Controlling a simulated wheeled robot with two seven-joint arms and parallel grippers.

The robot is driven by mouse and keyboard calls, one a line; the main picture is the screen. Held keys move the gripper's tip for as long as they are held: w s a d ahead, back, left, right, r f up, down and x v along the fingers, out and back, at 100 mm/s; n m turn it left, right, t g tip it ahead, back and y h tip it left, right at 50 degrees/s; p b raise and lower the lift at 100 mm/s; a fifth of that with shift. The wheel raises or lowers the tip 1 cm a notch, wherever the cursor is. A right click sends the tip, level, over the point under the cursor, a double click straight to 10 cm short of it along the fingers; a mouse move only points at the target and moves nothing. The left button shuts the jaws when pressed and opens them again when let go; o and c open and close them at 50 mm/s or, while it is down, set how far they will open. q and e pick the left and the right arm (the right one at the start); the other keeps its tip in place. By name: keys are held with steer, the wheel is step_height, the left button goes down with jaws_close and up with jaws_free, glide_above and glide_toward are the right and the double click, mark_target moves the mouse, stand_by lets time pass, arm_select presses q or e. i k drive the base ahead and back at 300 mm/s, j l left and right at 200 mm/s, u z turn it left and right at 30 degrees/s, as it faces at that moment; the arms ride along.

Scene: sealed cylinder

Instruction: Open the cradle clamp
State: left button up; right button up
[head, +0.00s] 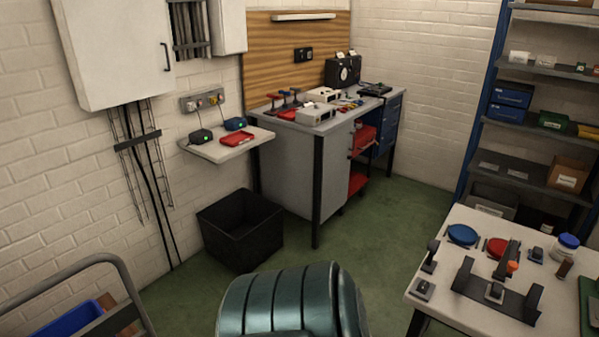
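A black cradle (515,304) with an upright at each end stands on the white table at the lower right. A small grey block (494,291) sits at its middle. Behind it a dark arm with an orange knob (512,267) slants upward. A dark lever-like piece (431,256) and a small grey block (423,288) are at the table's left side. Which of these parts is the clamp, and whether it is open or closed, I cannot tell. Neither of my grippers shows in the head view.
The white table (450,312) also bears a blue disc (462,234), a red disc (498,246) and a blue-lidded jar (567,246). A glossy green ribbed shape (290,303) fills the bottom centre. A black bin (240,230) stands by the workbench. Green floor (395,230) lies clear between bench and table.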

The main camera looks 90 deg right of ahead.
mark_target(512, 266)
steer(key=z, duration=4.15)
steer(key=i+j+z, duration=0.2)
